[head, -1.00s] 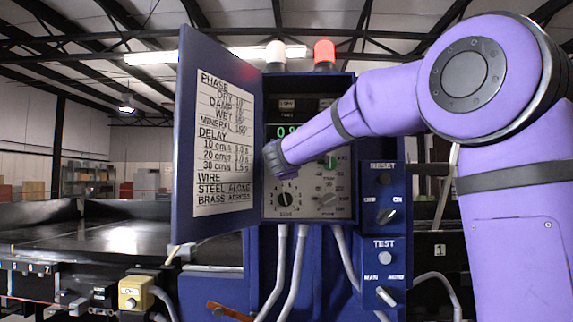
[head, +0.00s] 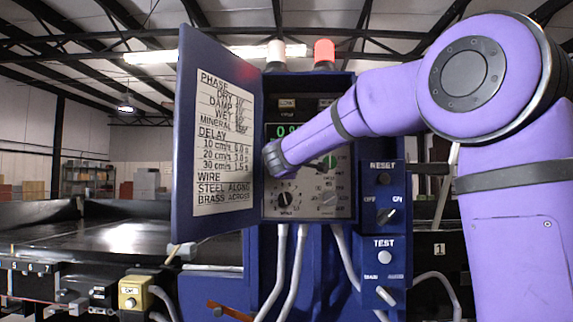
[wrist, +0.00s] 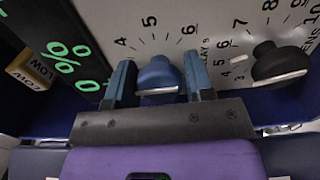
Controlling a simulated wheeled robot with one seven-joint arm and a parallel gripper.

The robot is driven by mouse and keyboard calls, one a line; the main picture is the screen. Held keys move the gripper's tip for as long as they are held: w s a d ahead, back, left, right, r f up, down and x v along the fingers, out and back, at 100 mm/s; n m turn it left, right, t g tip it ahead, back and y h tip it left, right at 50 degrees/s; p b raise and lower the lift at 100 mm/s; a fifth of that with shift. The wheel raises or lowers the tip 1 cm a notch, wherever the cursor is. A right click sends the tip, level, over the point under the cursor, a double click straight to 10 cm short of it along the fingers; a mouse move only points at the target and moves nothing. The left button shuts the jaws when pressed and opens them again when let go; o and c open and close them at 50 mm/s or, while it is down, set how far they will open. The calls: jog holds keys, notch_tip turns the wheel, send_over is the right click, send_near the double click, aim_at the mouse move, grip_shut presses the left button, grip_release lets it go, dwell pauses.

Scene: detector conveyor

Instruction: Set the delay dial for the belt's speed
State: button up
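The blue delay dial (wrist: 158,76) shows in the wrist view, with 4, 5 and 6 printed above it. Its setting cannot be read. My gripper (wrist: 159,84) has one finger on each side of the knob, with narrow gaps that look open. In the head view my gripper (head: 270,158) is at the control panel (head: 312,207) and hides this dial. The card on the open door (head: 223,140) lists delay: 10 cm/s 6.0 s, 20 cm/s 3.0 s, 30 cm/s 1.5 s. The green display (head: 285,131) is partly covered by my arm.
A black knob (wrist: 278,62) with its own scale sits right of the delay dial in the wrist view. Reset (head: 384,179) and test (head: 385,257) controls are on the cabinet's right. The open door stands close left of my gripper. The belt (head: 120,236) runs behind at left.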

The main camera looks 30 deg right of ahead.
jog(key=shift+o, duration=1.3)
jog(key=v, duration=1)
jog(key=shift+s+a, duration=0.15)
jog(key=shift+s, duration=0.2)
